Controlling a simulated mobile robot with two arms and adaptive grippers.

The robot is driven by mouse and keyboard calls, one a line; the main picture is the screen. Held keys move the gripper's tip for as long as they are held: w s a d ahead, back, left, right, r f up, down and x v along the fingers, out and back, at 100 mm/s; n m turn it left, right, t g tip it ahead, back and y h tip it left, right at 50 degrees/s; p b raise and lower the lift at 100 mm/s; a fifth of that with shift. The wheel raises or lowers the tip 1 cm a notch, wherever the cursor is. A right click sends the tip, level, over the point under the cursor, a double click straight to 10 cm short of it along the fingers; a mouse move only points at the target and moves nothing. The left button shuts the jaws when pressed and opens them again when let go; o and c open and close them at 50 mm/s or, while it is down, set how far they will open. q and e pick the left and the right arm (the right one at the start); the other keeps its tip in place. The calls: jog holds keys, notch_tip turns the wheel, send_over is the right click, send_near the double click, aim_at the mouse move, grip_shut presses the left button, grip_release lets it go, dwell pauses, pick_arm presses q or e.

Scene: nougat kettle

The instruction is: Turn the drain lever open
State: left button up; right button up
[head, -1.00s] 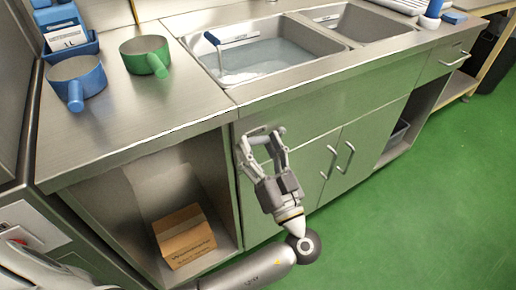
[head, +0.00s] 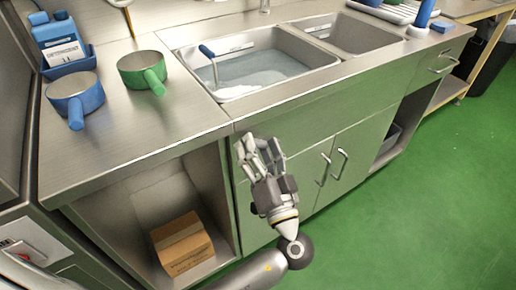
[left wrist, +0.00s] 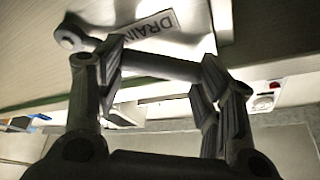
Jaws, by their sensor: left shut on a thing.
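My left gripper (head: 260,152) is in front of the cabinet face below the sink counter. In the left wrist view, its two fingers (left wrist: 160,85) are shut on the drain lever (left wrist: 160,66), a dark bar running across between the fingertips. A white label reading "DRAIN" (left wrist: 150,32) sits just behind the lever. A pale rounded knob (left wrist: 70,38) shows beside the left finger. In the head view the lever is hidden by the gripper or too small to make out. My right gripper is not in view.
The sink basin (head: 226,96) holds water and a blue-handled tool (head: 208,52). A blue pot (head: 76,92) and a green pot (head: 143,72) stand on the left counter. A cardboard box (head: 182,245) lies in the open shelf. The green floor at right is clear.

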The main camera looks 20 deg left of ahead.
pick_arm(q)
jog(key=o, duration=1.4)
jog(key=shift+o, duration=0.2)
jog(key=v, duration=1.2)
jog(key=shift+d+f, duration=0.1)
